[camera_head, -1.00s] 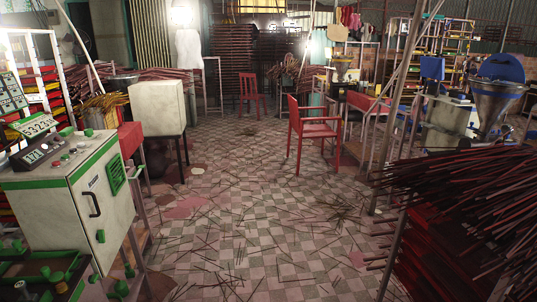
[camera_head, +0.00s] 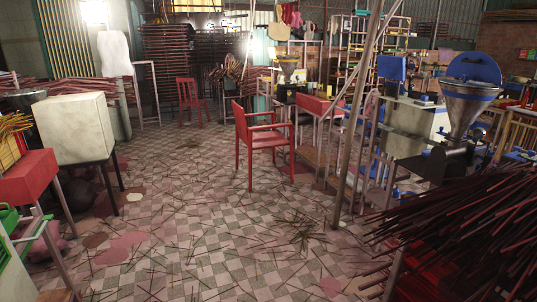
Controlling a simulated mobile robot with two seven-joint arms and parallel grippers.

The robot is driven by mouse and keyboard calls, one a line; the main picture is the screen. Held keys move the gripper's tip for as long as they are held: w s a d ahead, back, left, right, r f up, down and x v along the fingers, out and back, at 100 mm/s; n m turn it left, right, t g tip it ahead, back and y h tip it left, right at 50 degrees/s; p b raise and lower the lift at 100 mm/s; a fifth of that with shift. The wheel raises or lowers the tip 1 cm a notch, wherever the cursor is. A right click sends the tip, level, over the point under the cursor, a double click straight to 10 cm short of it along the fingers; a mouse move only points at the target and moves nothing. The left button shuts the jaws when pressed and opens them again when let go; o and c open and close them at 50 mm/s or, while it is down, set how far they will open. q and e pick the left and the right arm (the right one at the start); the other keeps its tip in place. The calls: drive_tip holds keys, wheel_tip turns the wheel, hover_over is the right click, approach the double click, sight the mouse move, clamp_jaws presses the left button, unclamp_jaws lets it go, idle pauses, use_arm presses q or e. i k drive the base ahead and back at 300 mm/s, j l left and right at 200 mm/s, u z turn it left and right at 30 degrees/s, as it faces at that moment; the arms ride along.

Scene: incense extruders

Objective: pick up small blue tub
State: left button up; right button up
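I cannot make out a small blue tub in the head view. Blue parts show on the machines at the right: a round blue lid (camera_head: 473,62) above a metal hopper (camera_head: 462,105), and a blue box-like part (camera_head: 391,68) to its left. They are too far off to tell whether a small tub stands among them. Neither of my grippers is in view.
The checkered floor (camera_head: 215,215) is open in the middle, strewn with incense sticks. A red armchair (camera_head: 268,145) stands ahead, a red chair (camera_head: 192,100) farther back. A pole (camera_head: 354,125) and a stick pile (camera_head: 470,220) border the right. A white cabinet (camera_head: 75,129) stands left.

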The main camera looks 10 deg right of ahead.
sight(405, 194)
drive_tip(key=i+z, duration=0.35)
drive_tip(key=i, duration=0.15)
drive_tip(key=i+j+z, duration=0.45)
drive_tip(key=i+z, duration=0.15)
drive_tip(key=z, duration=0.15)
drive_tip(key=i+j+z, duration=0.2)
drive_tip(key=z, duration=0.15)
drive_tip(key=i+j+z, duration=0.25)
drive_tip(key=z, duration=0.15)
drive_tip(key=i+j+z, duration=0.15)
drive_tip(key=j+z, duration=0.2)
